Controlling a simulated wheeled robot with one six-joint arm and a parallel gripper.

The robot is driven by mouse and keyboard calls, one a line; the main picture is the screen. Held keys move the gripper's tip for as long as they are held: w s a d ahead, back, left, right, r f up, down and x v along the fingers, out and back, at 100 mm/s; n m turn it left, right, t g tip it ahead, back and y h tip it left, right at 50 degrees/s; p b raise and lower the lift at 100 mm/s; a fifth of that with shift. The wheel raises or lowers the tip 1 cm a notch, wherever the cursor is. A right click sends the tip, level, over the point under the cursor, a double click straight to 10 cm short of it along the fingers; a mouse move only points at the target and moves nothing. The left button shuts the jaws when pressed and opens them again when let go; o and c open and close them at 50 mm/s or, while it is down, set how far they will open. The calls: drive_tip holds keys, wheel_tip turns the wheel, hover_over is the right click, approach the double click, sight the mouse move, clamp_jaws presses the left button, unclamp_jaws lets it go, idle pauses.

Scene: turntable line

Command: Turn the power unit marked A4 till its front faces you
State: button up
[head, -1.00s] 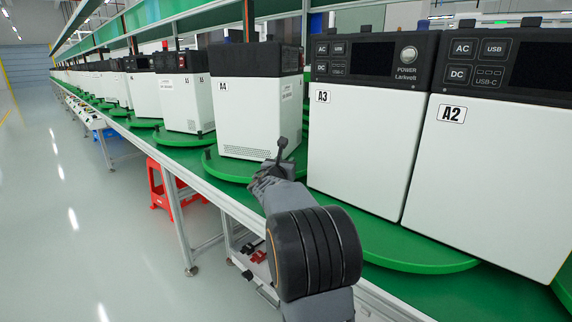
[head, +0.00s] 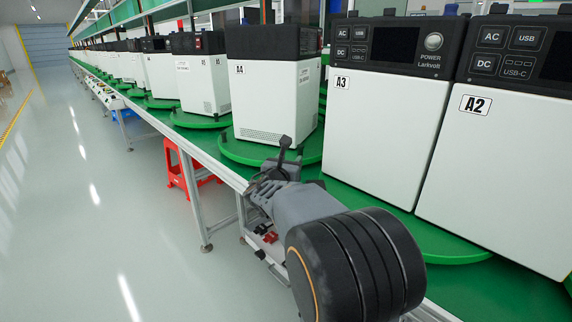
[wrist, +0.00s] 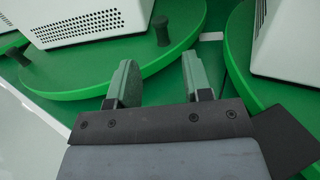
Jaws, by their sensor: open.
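The power unit marked A4 (head: 266,98) is a white box with a black top. It stands upright on a round green turntable (head: 238,153), with a plain labelled side and an edge towards me; no screen or buttons show on it. In the wrist view its vented lower part (wrist: 88,22) is at the upper left, on the turntable (wrist: 60,82), which has a dark upright peg (wrist: 161,31) near its rim. My gripper (wrist: 155,82) is open and empty, its fingers apart near the turntable's rim. In the head view my gripper (head: 278,165) is at the table edge, in front of A4.
Units A3 (head: 375,140) and A2 (head: 500,170) stand close on the right, fronts towards me. Unit A5 (head: 203,85) and several more stand in a row to the left. A red stool (head: 178,170) is under the line. The floor at left is clear.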

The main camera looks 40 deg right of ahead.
drive_tip(key=shift+v, duration=1.7)
